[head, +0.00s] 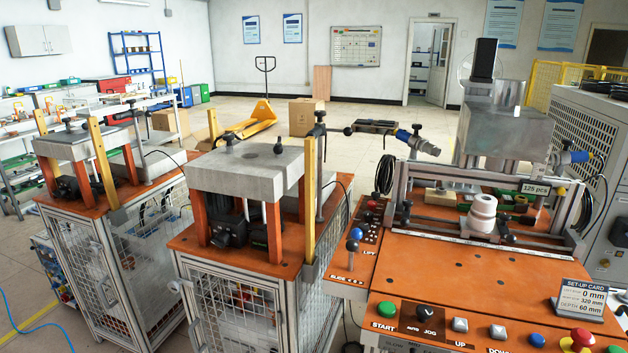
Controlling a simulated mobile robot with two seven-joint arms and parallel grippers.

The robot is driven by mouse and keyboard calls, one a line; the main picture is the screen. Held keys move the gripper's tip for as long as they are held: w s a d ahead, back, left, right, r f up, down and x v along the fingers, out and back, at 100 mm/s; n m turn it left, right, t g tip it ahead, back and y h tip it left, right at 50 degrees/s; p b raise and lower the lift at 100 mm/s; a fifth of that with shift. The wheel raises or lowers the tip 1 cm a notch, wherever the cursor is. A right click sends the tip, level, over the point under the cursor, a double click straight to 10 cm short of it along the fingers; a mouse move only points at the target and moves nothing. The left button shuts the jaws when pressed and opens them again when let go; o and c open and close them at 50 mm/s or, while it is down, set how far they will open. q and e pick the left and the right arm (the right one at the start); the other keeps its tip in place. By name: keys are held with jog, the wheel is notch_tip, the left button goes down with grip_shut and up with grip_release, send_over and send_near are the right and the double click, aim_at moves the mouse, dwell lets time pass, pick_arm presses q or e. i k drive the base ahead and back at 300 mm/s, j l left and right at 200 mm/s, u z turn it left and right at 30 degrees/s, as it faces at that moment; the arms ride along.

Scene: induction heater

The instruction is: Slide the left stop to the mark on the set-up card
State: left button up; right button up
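The set-up card (582,300) stands at the right front of the orange bench. It reads 0 mm, 320 mm and depth 60 mm; its small labels are too small to read surely. A rail (455,238) crosses the bench below the machine frame. A small block with a black knob (405,213) at the rail's left end looks like the left stop. Its exact position on a scale cannot be read. Neither of my grippers is in view.
The control panel has a green start button (386,310), a black knob (425,312) and a red mushroom button (581,339). A ball-topped lever (352,246) stands beside the SLIDE label. A caged press stand (247,165) stands left of the bench. The bench's front middle is clear.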

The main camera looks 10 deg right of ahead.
aim_at(404, 222)
jog(key=z, duration=1.85)
jog(key=j+z, duration=0.15)
jog(key=j, duration=0.55)
jog(key=k, duration=0.05)
